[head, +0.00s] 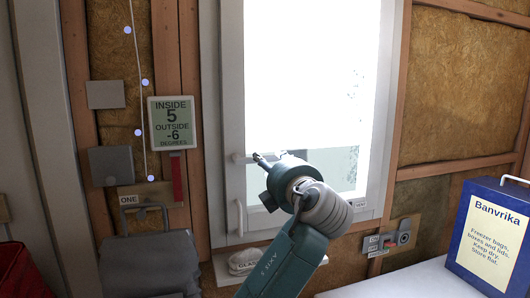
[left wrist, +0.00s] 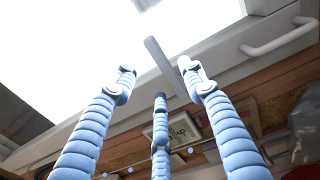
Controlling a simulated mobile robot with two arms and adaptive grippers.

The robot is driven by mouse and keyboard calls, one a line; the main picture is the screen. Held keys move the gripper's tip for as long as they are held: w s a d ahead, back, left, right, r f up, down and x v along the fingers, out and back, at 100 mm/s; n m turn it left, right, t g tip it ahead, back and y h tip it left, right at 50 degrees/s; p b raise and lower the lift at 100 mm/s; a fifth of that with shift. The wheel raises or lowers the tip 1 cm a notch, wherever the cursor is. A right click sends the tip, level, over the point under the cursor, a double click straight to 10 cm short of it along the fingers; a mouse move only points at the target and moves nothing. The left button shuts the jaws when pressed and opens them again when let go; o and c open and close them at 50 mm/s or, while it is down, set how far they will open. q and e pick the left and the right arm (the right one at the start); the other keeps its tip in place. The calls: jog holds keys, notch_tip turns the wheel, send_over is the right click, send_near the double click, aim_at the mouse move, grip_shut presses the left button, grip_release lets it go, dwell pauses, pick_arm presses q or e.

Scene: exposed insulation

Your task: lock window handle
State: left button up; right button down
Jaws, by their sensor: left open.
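The window (head: 228,95) has a white frame and a bright pane. Its light grey handle (head: 240,157) sticks out from the left side of the frame. In the left wrist view the handle (left wrist: 163,66) is a grey bar slanting between my spread fingers. My left gripper (head: 262,158) is just right of the handle in the head view, partly hidden behind my own wrist. In the left wrist view my left gripper (left wrist: 157,78) has its light blue fingers apart around the bar; I cannot tell whether any finger touches it. My right gripper is not in view.
A fixed white pull handle (head: 240,217) is low on the frame, also in the left wrist view (left wrist: 282,38). A temperature display (head: 172,122) hangs left of the window. A switch panel (head: 392,243) and a blue Banvrika box (head: 490,232) are at the lower right.

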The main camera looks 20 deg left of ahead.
aim_at(264, 157)
pick_arm(q)
jog(key=p+x, duration=0.1)
jog(key=x, duration=0.3)
jog(key=shift+r+p, duration=0.15)
jog(key=shift+p, duration=0.15)
jog(key=shift+w+a, duration=0.2)
jog(key=shift+w, duration=0.1)
jog(key=shift+f, duration=0.2)
grip_shut()
